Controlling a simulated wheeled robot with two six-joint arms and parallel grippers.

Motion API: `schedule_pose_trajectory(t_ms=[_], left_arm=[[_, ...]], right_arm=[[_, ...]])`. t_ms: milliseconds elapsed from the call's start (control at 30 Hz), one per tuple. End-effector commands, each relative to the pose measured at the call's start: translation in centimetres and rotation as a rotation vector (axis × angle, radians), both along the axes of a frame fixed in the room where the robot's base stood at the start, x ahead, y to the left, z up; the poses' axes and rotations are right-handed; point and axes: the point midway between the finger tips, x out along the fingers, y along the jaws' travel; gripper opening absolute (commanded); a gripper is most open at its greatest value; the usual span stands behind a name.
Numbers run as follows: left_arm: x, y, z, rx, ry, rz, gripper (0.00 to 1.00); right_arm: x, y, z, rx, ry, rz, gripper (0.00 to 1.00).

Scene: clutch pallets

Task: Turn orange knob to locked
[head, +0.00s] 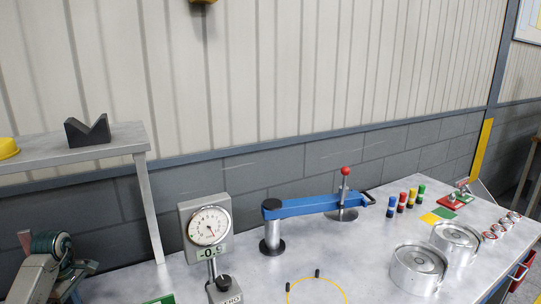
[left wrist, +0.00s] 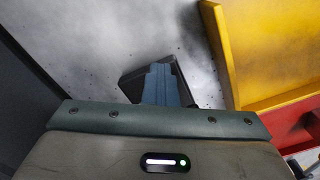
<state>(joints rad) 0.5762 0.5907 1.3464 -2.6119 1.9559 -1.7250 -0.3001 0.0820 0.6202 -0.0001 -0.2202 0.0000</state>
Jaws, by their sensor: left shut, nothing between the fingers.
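I cannot make out an orange knob in either view. A lever with a red ball top (head: 345,171) stands by the far end of the blue arm (head: 315,207) on the bench. A dial gauge (head: 208,226) with a digital readout stands left of it on a block. My left gripper (left wrist: 163,72) shows in the left wrist view, its blue-grey fingers shut with nothing between them. It points at a grey speckled surface. My right gripper is in neither view.
The bench (head: 375,235) carries two round metal parts (head: 418,268), (head: 455,240), several coloured cylinders (head: 403,202) and a yellow ring (head: 316,291). A shelf (head: 75,152) holds a black V-block (head: 88,131). A yellow wall (left wrist: 240,60) and red part (left wrist: 292,120) lie right of my left gripper.

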Motion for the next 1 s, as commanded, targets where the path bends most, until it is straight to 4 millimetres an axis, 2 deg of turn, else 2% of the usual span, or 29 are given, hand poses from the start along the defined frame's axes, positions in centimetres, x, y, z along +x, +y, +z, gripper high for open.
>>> schedule_pose_trajectory(t_ms=[467,867,1000], left_arm=[[-0.9,0.2,-0.1,0.004,0.002,0.002,0.00],[-1.1,-0.6,0.0,0.003,0.002,0.002,0.00],[-1.0,-0.6,0.8,0.002,0.001,0.002,0.00]], right_arm=[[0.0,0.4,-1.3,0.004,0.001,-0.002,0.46],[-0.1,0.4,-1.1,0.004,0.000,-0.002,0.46],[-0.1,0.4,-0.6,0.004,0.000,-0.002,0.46]])
